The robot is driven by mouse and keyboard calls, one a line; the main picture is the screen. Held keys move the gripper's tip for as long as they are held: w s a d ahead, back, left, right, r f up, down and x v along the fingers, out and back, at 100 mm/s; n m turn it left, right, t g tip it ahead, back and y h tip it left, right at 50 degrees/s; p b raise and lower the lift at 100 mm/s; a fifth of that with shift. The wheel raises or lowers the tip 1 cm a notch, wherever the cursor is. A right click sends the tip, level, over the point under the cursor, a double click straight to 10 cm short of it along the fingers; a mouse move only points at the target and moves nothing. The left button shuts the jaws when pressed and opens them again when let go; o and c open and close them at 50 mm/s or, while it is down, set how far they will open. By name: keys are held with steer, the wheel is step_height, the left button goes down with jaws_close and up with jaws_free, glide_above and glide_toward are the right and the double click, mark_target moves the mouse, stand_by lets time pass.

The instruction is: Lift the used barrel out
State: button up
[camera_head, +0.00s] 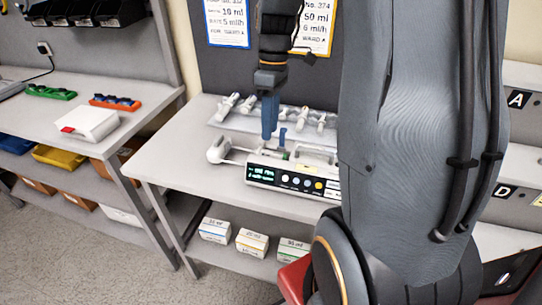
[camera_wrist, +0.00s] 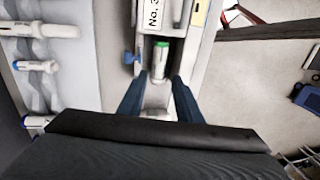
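The white infusion pump (camera_head: 262,178) stands on the middle table, its lit display and buttons facing front. In the wrist view, a pale barrel with a green end (camera_wrist: 161,50) lies in the pump's channel. In the head view, only a small green part (camera_head: 286,155) shows clearly there. A blue clamp (camera_head: 282,136) stands up beside it; it also shows in the wrist view (camera_wrist: 129,58). My gripper (camera_head: 270,136) is above the pump's left part. In the wrist view, its blue fingers (camera_wrist: 158,80) are apart with nothing held between them, pointing along the channel.
A grey rack (camera_head: 245,122) with several syringes stands behind the pump; some show at left in the wrist view (camera_wrist: 40,30). Several labelled boxes (camera_head: 250,241) sit on the shelf below. A white box (camera_head: 90,124) is on the left table. My arm hides the right side.

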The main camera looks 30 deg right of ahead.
mark_target(272, 156)
steer(key=shift+s+a+f+p, duration=0.15)
steer(key=shift+f+p, duration=0.3)
steer(key=shift+f, duration=0.8)
steer(key=shift+s+f+p, duration=0.25)
steer(key=shift+f+p, duration=0.15)
steer(key=shift+f, duration=0.9)
steer(key=shift+s+a+f+p, duration=0.15)
steer(key=shift+f+p, duration=0.3)
steer(key=shift+f, duration=0.8)
steer(key=shift+s+d, duration=0.1)
steer(key=c, duration=0.6)
steer(key=o, duration=0.6)
